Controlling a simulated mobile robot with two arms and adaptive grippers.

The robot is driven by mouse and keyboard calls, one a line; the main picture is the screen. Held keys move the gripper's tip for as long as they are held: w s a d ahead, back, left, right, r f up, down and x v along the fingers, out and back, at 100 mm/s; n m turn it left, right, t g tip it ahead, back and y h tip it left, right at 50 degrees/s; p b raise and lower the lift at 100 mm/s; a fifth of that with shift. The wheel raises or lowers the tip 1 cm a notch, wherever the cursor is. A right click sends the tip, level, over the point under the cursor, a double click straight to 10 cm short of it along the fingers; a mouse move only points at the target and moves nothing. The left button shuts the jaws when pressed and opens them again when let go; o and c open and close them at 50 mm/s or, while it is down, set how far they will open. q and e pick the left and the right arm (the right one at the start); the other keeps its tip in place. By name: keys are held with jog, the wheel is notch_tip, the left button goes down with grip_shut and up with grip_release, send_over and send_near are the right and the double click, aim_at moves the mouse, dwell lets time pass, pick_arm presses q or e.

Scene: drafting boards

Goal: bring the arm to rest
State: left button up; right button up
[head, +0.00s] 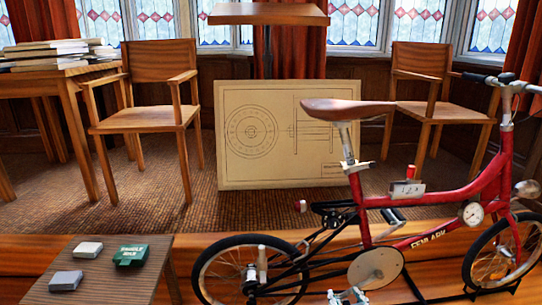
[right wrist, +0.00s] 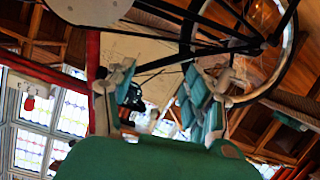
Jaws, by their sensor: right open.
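My right gripper (head: 347,296) shows only by its fingertips at the bottom edge of the head view, low in front of the red bicycle (head: 435,205), near its round chain cover. In the right wrist view its teal-padded fingers (right wrist: 160,92) stand apart with nothing held between them. The bicycle's dark frame tubes and a wheel (right wrist: 265,45) fill the upper part of that view, beyond the fingers. I cannot tell the exact gap between fingers and bicycle. My left gripper is in neither view.
A low wooden table (head: 110,290) at lower left bears a green box (head: 131,256) and two grey blocks. A drawing board (head: 290,170) leans behind the bicycle. Wooden chairs (head: 150,120) and a book-laden table (head: 75,75) stand behind. Carpet (head: 235,215) is bare left of centre.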

jog(key=s+f+g+p, duration=0.35)
jog(key=s+f, duration=0.45)
jog(key=s, duration=0.4)
jog(key=s+a+f+g+p, duration=0.1)
jog(key=s+f+g+p, duration=0.2)
jog(key=s+f+g, duration=0.7)
jog(key=s+f+t+p, duration=0.1)
jog(key=s+f+p, duration=0.2)
jog(key=s+f, duration=0.8)
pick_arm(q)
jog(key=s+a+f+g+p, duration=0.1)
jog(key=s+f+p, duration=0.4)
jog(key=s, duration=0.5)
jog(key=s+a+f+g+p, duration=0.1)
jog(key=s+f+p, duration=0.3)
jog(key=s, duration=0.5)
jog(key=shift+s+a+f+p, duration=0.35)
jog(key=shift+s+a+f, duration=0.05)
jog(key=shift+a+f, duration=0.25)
pick_arm(e)
jog(key=s+d+r, duration=0.1)
jog(key=s+d, duration=0.1)
jog(key=s, duration=1.7)
jog(key=shift+s+d+g+h, duration=0.25)
jog(key=shift+g+h, duration=0.15)
jog(key=shift+g, duration=0.05)
